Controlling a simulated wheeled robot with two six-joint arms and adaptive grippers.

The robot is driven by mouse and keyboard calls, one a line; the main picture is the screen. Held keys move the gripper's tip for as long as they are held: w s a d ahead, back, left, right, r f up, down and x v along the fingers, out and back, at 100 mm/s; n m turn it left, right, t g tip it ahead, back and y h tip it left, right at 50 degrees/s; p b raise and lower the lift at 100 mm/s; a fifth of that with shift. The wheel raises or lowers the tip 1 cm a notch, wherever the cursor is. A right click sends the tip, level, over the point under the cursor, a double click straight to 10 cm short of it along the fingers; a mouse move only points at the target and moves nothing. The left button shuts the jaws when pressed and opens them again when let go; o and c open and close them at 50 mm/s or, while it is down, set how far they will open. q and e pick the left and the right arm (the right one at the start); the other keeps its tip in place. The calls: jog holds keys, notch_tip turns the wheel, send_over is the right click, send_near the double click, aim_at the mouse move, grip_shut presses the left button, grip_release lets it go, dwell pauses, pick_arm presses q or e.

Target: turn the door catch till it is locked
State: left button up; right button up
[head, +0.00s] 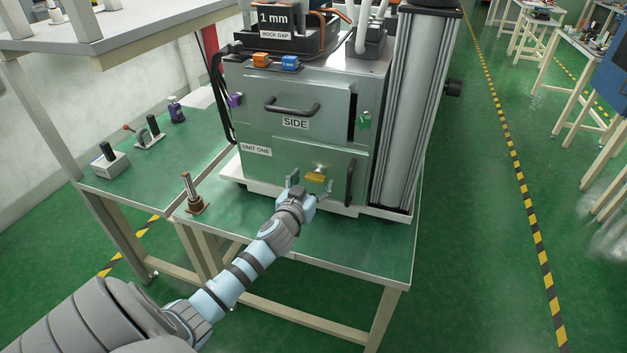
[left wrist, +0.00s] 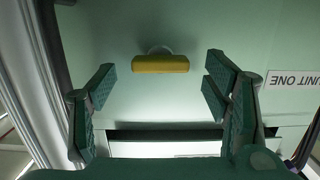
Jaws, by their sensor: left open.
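The door catch (head: 316,178) is a small yellow bar on the lower grey-green door (head: 290,163) of the cabinet. In the left wrist view, the catch (left wrist: 160,64) lies level across the picture on a round pale mount. My left gripper (head: 310,185) is open in front of the lower door, with its fingers to either side of the catch. In the left wrist view my left gripper (left wrist: 162,73) has a finger on each side, both apart from the bar, and nothing is held. My right gripper is not in view.
A black upright handle (head: 349,182) stands right of the catch. The upper door marked SIDE has a black handle (head: 292,107). A green knob (head: 364,120) sits at its right. A brown-based post (head: 194,195) stands on the green bench (head: 330,242) at the left.

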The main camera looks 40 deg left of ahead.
pick_arm(q)
jog(key=shift+x, duration=0.9)
jog(key=shift+c, duration=0.2)
jog(key=c, duration=1.3)
jog(key=m+y, duration=0.1)
jog(key=m, duration=0.2)
jog(key=shift+d+m, duration=0.15)
jog(key=shift+m, duration=0.25)
jog(key=m+y, duration=0.1)
jog(key=m, duration=0.4)
jog(key=shift+d+f, duration=0.1)
jog(key=shift+f, duration=0.05)
jog(key=m, duration=0.3)
jog(key=shift+f+m+y, duration=0.1)
jog(key=shift+m+y, duration=0.2)
jog(key=shift+m, duration=0.1)
jog(key=m, duration=0.4)
jog(key=shift+t+y, duration=0.3)
jog(key=shift+y, duration=0.1)
jog(key=o, duration=1.3)
jog(key=shift+w, duration=0.1)
